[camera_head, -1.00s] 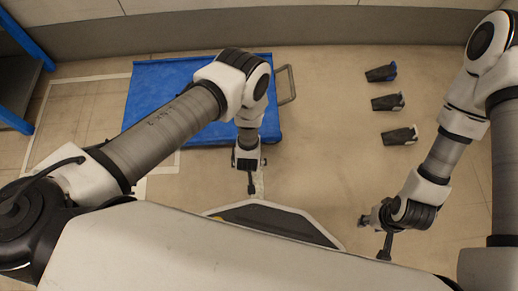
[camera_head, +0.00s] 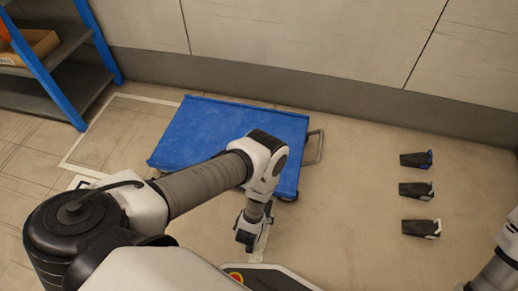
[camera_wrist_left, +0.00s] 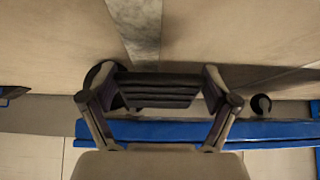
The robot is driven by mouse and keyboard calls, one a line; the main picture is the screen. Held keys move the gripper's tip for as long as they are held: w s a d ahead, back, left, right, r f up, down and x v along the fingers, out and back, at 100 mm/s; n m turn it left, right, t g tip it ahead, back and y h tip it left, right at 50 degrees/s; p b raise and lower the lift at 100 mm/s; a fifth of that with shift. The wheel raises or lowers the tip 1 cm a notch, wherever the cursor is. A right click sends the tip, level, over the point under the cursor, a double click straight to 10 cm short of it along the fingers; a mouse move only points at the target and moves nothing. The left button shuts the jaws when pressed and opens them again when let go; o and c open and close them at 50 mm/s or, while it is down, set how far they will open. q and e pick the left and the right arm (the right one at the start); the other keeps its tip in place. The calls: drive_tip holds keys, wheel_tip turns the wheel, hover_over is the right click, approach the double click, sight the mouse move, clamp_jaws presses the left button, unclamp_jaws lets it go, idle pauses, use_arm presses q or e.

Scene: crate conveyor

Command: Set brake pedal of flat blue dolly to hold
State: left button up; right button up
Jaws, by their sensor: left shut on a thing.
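The flat blue dolly (camera_head: 215,130) stands on the floor in the middle of the head view, with a grey handle (camera_head: 315,147) at its right end. In the left wrist view its blue edge (camera_wrist_left: 270,130) crosses behind the gripper, with dark wheels beside it. My left gripper (camera_head: 244,242) is at the near side of the dolly. In the left wrist view it (camera_wrist_left: 158,90) is shut on a dark ribbed piece (camera_wrist_left: 160,88); I cannot tell whether this is the brake pedal. No other pedal can be made out. My right gripper is outside the frames.
Several things stand around: a blue-and-grey shelf (camera_head: 50,85) at the left, a wall (camera_head: 300,80) behind, and three dark wedges (camera_head: 415,160) (camera_head: 415,189) (camera_head: 420,228) with blue, pale or white ends at the right. Floor between dolly and wedges is clear.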

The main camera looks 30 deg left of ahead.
use_arm(q)
drive_tip(key=shift+s, duration=0.1)
drive_tip(key=o, duration=1.4)
drive_tip(key=shift+f, duration=0.1)
drive_tip(key=shift+o, duration=0.2)
drive_tip(key=v, duration=0.7)
drive_tip(key=shift+r, duration=0.25)
drive_tip(key=shift+s+d, duration=0.1)
